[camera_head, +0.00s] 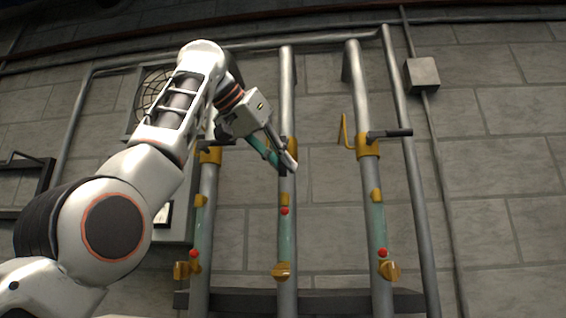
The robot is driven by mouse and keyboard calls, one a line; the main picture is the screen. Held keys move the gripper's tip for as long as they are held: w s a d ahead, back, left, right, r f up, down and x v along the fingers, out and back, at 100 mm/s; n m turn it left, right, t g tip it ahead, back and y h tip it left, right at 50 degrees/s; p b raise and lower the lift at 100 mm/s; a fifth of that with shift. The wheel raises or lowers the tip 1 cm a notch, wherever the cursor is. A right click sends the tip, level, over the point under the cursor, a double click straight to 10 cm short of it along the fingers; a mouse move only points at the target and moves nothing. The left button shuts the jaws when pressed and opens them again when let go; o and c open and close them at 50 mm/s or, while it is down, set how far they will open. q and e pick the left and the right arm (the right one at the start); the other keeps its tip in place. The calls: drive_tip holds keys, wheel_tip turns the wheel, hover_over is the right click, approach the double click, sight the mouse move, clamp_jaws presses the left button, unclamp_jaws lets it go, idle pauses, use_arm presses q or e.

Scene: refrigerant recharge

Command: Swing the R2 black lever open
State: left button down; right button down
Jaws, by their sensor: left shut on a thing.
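Three upright pipes stand against the wall, each with a brass valve body near mid-height. My left gripper (286,164) is at the valve of the middle pipe (287,100). It is shut on that valve's black lever, which is mostly hidden by the fingers; a small dark part shows at the fingertips. No R2 label can be read. The right pipe's black lever (392,133) sticks out sideways to the right from its brass valve (368,147). The left pipe's brass valve (209,155) is partly behind my arm. My right gripper is out of view.
Lower down, the pipes carry green sections, red knobs such as the middle one (285,211), and brass fittings (282,271). A dark rail (330,301) crosses at the bottom. A round fan grille (152,90) is partly behind my arm. A grey box (422,74) hangs upper right.

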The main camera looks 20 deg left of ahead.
use_arm(q)
drive_tip(key=shift+r, duration=0.15)
drive_tip(key=c, duration=2)
unclamp_jaws()
drive_tip(key=shift+v, duration=3.8)
